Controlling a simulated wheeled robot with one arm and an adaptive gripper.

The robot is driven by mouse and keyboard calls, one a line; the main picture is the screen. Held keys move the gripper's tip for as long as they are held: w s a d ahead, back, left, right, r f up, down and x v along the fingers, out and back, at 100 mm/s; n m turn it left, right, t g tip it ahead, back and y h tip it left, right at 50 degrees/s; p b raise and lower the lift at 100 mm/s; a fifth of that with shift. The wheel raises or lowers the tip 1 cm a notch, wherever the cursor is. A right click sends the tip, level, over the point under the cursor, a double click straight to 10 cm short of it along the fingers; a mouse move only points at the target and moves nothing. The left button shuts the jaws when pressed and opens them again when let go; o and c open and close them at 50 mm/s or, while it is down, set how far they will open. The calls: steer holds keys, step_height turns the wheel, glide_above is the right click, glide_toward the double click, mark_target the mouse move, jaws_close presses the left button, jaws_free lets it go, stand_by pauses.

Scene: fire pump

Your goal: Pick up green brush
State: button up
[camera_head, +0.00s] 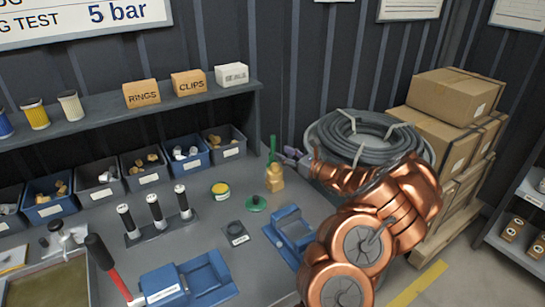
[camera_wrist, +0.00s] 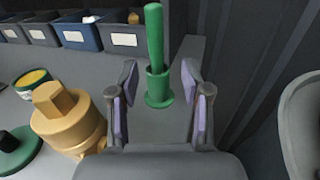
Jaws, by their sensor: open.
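The green brush (camera_wrist: 155,38) stands upright in a round green holder (camera_wrist: 159,88) on the grey bench, near its right edge. In the head view the green brush (camera_head: 272,143) shows behind a brass fitting, and its lower part is hidden there. My gripper (camera_wrist: 160,75) is open and empty in the wrist view, one finger to each side of the brush and holder, which lie a little beyond the fingertips. In the head view my gripper (camera_head: 291,156) reaches in from the right, close beside the brush.
A brass fitting (camera_wrist: 68,118) stands just left of my gripper, with a green-based knob (camera_head: 256,203) nearby. Parts bins (camera_head: 187,156) line the bench's back under a shelf (camera_head: 115,115). A coiled hose (camera_head: 365,135) and stacked boxes (camera_head: 440,125) are at the right.

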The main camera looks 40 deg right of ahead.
mark_target(273, 148)
steer(key=x, duration=0.1)
steer(key=p+x, duration=0.1)
steer(key=x, duration=0.2)
steer(key=shift+a+r+p, duration=0.3)
steer(key=shift+p, duration=0.05)
steer(key=shift+w, duration=0.55)
steer(key=shift+a, duration=0.1)
jaws_close()
